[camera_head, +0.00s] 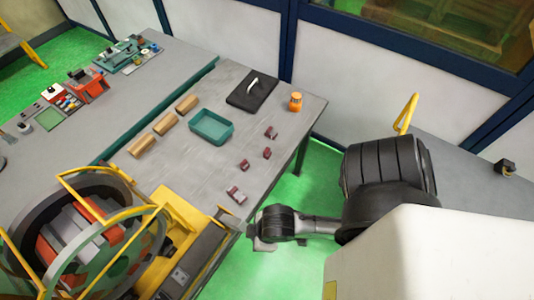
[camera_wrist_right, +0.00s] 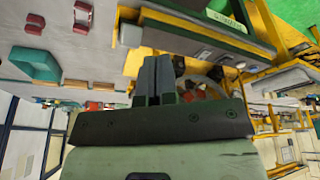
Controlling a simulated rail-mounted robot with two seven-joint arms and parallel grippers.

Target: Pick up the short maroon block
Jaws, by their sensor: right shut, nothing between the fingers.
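Several small maroon blocks lie apart along the right side of the grey table in the head view: one at the back (camera_head: 270,132), one just in front of it (camera_head: 266,153), one further left (camera_head: 244,164), and one near the front edge (camera_head: 236,194) with a pale part. I cannot tell for sure which is the short one. Two maroon pieces (camera_wrist_right: 83,14) (camera_wrist_right: 35,24) show at the upper left of the right wrist view. My right gripper (camera_head: 252,231) is beyond the table's front edge, apart from the blocks. Its fingers (camera_wrist_right: 153,80) are shut and empty. My left gripper is not visible.
A teal tray (camera_head: 211,127) lies left of the blocks, with tan cylinders (camera_head: 165,124) beyond it. A black pad (camera_head: 252,92) and an orange jar (camera_head: 295,101) are at the back. The yellow-framed stator machine (camera_head: 95,240) stands front left.

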